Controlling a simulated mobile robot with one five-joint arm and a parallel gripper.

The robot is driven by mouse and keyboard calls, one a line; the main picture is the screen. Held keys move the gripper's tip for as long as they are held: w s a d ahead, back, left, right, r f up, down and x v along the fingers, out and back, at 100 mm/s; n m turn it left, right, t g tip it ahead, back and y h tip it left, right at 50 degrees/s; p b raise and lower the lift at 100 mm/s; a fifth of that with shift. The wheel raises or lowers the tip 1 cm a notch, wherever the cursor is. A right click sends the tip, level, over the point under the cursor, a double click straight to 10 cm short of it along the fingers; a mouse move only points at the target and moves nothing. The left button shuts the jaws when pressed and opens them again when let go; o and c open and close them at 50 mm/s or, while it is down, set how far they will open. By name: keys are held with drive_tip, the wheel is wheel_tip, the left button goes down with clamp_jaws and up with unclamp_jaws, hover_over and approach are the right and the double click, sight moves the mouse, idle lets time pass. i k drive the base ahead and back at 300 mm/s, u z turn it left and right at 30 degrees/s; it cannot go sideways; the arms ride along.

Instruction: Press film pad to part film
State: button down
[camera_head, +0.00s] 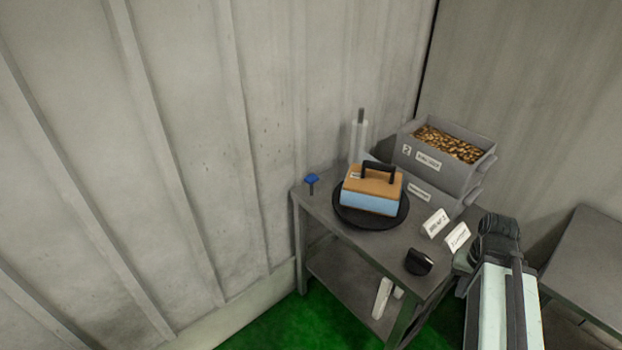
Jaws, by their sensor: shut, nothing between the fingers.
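No thing in view is clearly labelled as the film pad or the film. A block with a tan top, a light blue lower part and a black handle (372,190) sits on a round black disc (343,216) on the metal table. A blue-topped knob on a short stem (311,179) stands at the table's left corner. A small black piece with a raised, handle-like part (419,262) lies near the table's front right. My pale arm link comes in from the lower right and ends at a black ribbed part. My gripper's fingers do not show.
A grey bin of brown pieces (473,131) is stacked on another grey bin (400,181) at the back right. Two white label cards (435,222) stand before them. The grey table (318,218) has a lower shelf; a second table (592,262) stands right. Walls close off behind.

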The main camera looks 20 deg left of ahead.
sight(312, 178)
drive_tip(key=z, duration=1.2)
drive_tip(key=i, duration=1.3)
drive_tip(key=u, duration=4.5)
drive_tip(key=i, duration=0.7)
